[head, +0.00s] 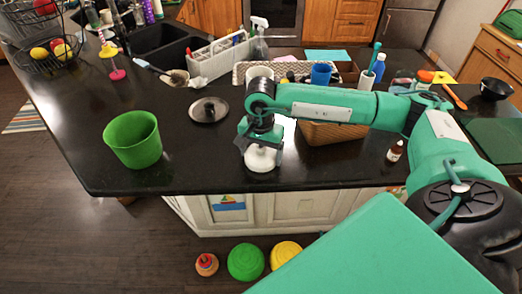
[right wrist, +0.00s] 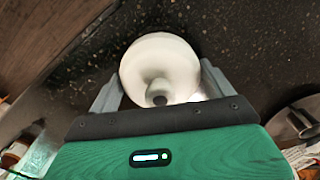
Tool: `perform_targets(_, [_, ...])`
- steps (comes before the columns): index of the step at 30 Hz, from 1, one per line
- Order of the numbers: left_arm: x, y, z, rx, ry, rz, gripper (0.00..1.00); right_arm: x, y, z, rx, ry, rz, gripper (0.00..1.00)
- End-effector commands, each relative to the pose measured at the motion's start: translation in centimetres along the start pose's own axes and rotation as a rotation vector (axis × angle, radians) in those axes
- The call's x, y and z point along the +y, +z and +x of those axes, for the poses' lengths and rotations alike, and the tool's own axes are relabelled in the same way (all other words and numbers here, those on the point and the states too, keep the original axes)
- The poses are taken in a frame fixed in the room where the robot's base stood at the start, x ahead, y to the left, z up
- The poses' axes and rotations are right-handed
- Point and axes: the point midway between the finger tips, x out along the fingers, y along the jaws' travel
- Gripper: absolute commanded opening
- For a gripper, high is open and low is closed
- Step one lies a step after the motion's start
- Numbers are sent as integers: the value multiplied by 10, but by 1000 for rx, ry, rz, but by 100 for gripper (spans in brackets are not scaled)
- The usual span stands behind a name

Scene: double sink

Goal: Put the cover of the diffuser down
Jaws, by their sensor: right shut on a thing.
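My right gripper (head: 260,142) is shut on the white, rounded diffuser cover (head: 262,159). It points down near the counter's front edge. In the right wrist view the cover (right wrist: 160,62) sits between the two grey fingers, its narrow spout with a dark hole facing the camera. I cannot tell whether the cover touches the counter or hangs just above it. I cannot make out the diffuser's base for sure. My left gripper is not in view.
A green pot (head: 132,140) stands to the left on the dark counter (head: 200,170). A round metal lid (head: 209,110) lies behind. A woven basket (head: 330,132) and a small brown bottle (head: 394,151) are to the right. The counter between pot and gripper is clear.

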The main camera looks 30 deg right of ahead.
Motion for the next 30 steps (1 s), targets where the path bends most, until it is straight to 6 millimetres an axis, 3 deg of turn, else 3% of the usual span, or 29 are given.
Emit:
perform_targets(5, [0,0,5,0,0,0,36,0,0,4,0,-1,0,61])
perform_targets(6, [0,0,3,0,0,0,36,0,0,2,0,0,0,90])
perform_targets(8, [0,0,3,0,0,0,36,0,0,2,0,0,0,100])
perform_targets(18, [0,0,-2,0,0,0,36,0,0,-3,0,0,1,100])
perform_targets(20, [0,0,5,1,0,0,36,-1,-1,-7,2,-4,1,100])
perform_targets(30, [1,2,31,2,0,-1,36,-1,-1,-78,2,-5,0,100])
